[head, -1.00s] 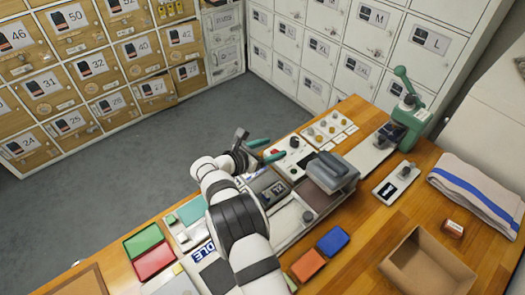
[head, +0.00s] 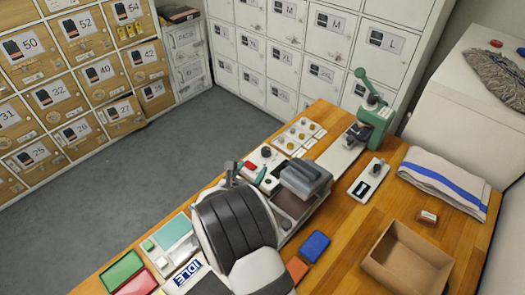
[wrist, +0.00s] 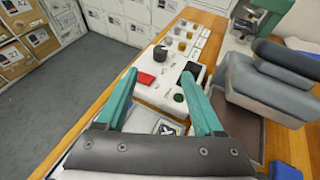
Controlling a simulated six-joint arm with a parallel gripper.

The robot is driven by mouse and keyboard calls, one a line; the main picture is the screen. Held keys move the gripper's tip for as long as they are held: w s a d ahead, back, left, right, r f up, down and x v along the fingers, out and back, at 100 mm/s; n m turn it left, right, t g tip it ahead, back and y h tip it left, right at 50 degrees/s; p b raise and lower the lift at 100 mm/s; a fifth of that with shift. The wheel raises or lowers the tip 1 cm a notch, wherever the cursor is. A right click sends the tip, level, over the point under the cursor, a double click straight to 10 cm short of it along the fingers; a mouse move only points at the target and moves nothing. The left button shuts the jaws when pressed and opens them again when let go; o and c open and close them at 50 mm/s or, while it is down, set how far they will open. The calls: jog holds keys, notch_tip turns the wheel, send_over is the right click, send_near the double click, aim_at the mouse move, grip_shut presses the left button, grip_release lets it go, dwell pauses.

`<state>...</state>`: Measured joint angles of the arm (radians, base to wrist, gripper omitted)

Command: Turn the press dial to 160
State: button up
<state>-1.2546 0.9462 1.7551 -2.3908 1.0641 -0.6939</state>
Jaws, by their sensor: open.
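A pale control panel (wrist: 172,75) lies beyond my gripper (wrist: 160,76) in the wrist view. On it are a dark round dial (wrist: 160,53), a red block (wrist: 146,79), a black display (wrist: 190,72) and a green button (wrist: 179,97). The dial also shows in the head view (head: 266,151); its setting is too small to read. My gripper is open and empty, its green fingers apart, with the dial ahead between their tips in the picture. They appear apart from it. The grey press (head: 305,178) stands right of the panel. My arm hides most of my gripper in the head view.
A green lever press (head: 372,122) and a small box with a knob and display (head: 370,182) stand at the right. A folded towel (head: 445,180), an open cardboard box (head: 408,262) and a blue pad (head: 314,246) are on the bench. Lockers line the back.

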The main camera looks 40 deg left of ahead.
aim_at(265, 151)
jog(key=x, duration=1.4)
jog(key=shift+w+f, duration=0.1)
jog(key=shift+w, duration=0.15)
grip_shut()
